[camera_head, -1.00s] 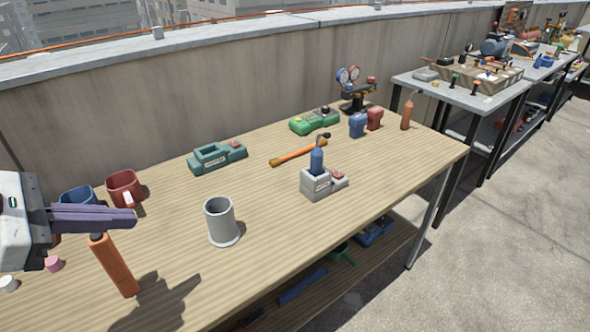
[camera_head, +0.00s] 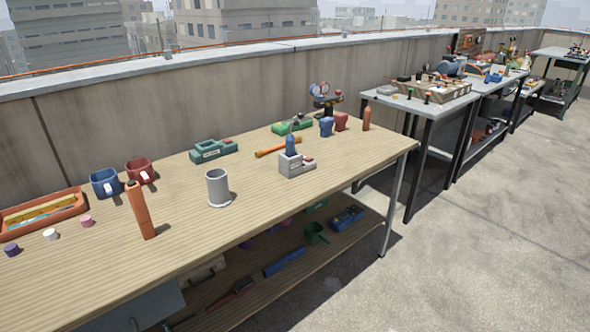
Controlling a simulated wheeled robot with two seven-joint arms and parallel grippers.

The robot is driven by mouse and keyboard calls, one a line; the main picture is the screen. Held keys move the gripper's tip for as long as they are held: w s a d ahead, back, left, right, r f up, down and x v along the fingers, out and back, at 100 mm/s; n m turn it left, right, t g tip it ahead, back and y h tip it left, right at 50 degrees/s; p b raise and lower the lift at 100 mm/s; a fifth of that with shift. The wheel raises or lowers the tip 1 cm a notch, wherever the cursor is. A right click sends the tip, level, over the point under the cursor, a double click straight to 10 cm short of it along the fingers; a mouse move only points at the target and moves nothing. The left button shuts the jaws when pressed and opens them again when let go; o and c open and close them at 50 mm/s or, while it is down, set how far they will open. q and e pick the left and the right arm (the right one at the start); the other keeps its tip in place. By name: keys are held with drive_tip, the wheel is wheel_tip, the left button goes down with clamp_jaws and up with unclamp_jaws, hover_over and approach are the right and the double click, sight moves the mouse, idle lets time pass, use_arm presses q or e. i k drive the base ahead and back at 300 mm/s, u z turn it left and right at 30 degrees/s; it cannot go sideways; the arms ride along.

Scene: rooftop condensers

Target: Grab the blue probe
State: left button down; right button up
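The blue probe (camera_head: 290,145) stands upright in a grey holder block (camera_head: 291,166) near the middle of the wooden table, with only its upper part showing. The holder has a small red part on its right side. Neither of my grippers is in view, so I cannot see whether they are open or shut.
An orange-handled hammer (camera_head: 278,147) lies behind the holder. Mugs, a tray and small caps are at left.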

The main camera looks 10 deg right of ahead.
sight(290, 139)
drive_tip(key=u, duration=0.15)
drive_tip(key=k, duration=0.5)
drive_tip(key=z, duration=1)
drive_tip(key=i, duration=0.8)
drive_tip(key=u, duration=0.75)
drive_tip(key=i, duration=0.5)
drive_tip(key=u, duration=0.45)
